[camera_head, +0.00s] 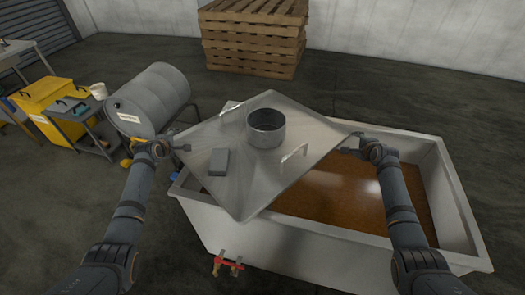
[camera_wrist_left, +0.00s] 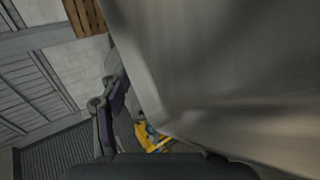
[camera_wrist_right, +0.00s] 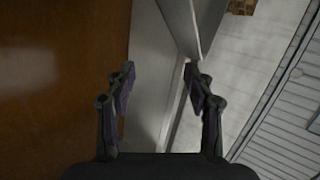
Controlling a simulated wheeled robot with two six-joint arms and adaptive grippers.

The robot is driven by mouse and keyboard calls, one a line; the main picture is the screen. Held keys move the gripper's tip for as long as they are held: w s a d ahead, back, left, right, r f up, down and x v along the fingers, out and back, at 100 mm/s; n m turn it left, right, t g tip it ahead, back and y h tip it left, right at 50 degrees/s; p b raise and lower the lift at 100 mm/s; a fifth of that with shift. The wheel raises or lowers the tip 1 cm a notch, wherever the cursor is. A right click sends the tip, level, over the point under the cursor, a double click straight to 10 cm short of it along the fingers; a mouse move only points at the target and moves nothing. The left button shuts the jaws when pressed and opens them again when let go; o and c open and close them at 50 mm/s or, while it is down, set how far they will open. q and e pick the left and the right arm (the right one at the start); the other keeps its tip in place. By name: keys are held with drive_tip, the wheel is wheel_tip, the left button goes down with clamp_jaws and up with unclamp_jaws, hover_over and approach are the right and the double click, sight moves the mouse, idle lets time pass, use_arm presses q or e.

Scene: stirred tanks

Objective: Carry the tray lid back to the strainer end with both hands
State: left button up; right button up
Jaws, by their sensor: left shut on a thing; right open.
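My left gripper (camera_head: 184,148) is shut on the lid's left corner; in the left wrist view the lid (camera_wrist_left: 220,75) hides one finger. My right gripper (camera_head: 350,143) is open by the lid's right corner. In the right wrist view the lid's edge (camera_wrist_right: 183,25) lies just beyond the fingers; I cannot tell whether they touch it.
A grey drum (camera_head: 150,98) lies on its side on a stand at the left, beside a yellow cabinet (camera_head: 45,97) and a small cart (camera_head: 85,118). Stacked pallets (camera_head: 253,38) stand behind. A red-handled valve (camera_head: 228,262) sticks out at the tank's front. Floor at the right is clear.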

use_arm(q)
drive_tip(key=shift+w+d+f, duration=0.15)
drive_tip(key=shift+d+f, duration=0.3)
drive_tip(key=shift+f, duration=0.05)
drive_tip(key=shift+o, duration=0.4)
drive_tip(key=shift+a+r, duration=0.2)
drive_tip(key=shift+a, duration=1.1)
use_arm(e)
drive_tip(key=shift+d+f, duration=0.35)
drive_tip(key=shift+d, duration=0.5)
use_arm(q)
drive_tip(key=o, duration=0.5)
drive_tip(key=shift+f, duration=0.1)
drive_tip(key=shift+c, duration=0.2)
use_arm(e)
drive_tip(key=o, duration=0.5)
use_arm(q)
drive_tip(key=shift+s+a, duration=0.1)
drive_tip(key=shift+s, duration=0.1)
use_arm(e)
drive_tip(key=shift+f, duration=0.1)
use_arm(q)
drive_tip(key=v, duration=1.1)
drive_tip(key=shift+s+r, duration=0.2)
drive_tip(key=shift+s, duration=0.15)
use_arm(e)
drive_tip(key=v, duration=1.2)
drive_tip(key=shift+d, duration=0.1)
